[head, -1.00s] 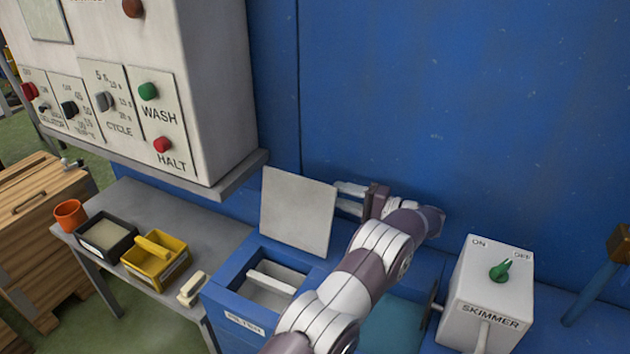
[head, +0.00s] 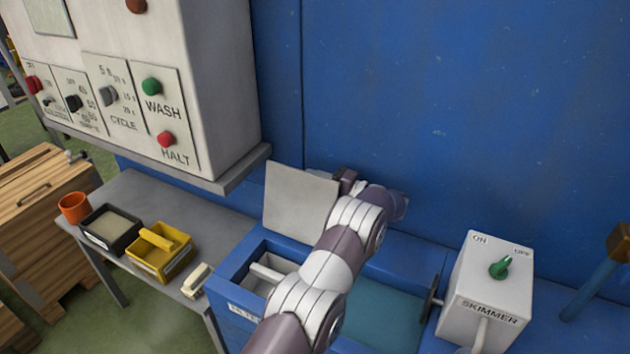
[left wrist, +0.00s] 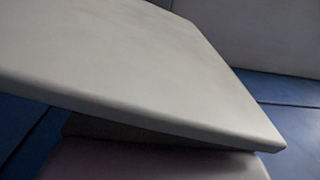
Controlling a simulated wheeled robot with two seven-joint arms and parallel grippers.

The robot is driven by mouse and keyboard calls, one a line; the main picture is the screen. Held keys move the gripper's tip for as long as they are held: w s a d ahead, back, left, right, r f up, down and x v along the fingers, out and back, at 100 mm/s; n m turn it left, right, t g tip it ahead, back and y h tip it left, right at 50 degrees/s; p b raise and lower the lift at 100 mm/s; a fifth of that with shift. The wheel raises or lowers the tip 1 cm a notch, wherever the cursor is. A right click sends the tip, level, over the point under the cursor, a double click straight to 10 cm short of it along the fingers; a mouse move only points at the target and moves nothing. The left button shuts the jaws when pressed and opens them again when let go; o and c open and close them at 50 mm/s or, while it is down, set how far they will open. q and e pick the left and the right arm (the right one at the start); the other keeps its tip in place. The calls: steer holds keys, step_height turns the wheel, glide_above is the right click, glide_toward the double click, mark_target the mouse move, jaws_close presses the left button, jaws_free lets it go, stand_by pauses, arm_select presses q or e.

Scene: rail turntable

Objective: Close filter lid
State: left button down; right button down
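The filter lid (head: 297,203) is a flat light-grey plate. It stands raised at the back of the blue filter box (head: 239,264), whose top is open. My left gripper (head: 345,180) is at the lid's upper right edge, partly behind it, so its fingers are mostly hidden. I cannot tell whether they touch the lid. In the left wrist view the lid (left wrist: 130,65) fills much of the picture as a slanted plate close to the camera. My right gripper is not in view.
A white skimmer box (head: 490,285) with a green knob stands at right. A grey control cabinet (head: 215,90) overhangs at left. A side table (head: 150,200) holds a yellow tray (head: 158,255), a black tray (head: 108,228) and an orange cup (head: 74,207). A blue wall (head: 450,110) rises behind.

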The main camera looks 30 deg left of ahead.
arm_select(q)
steer(key=shift+f, duration=0.1)
steer(key=shift+s+r+p, duration=0.3)
steer(key=shift+s+p, duration=0.1)
steer(key=shift+p, duration=0.2)
steer(key=s+d+r+n+p, duration=0.1)
steer(key=s+n+p, duration=0.4)
steer(key=s, duration=0.4)
steer(key=shift+s+r+n+p, duration=0.2)
steer(key=shift+r+n+p, duration=0.1)
steer(key=shift+p, duration=0.25)
steer(key=shift+d, duration=0.1)
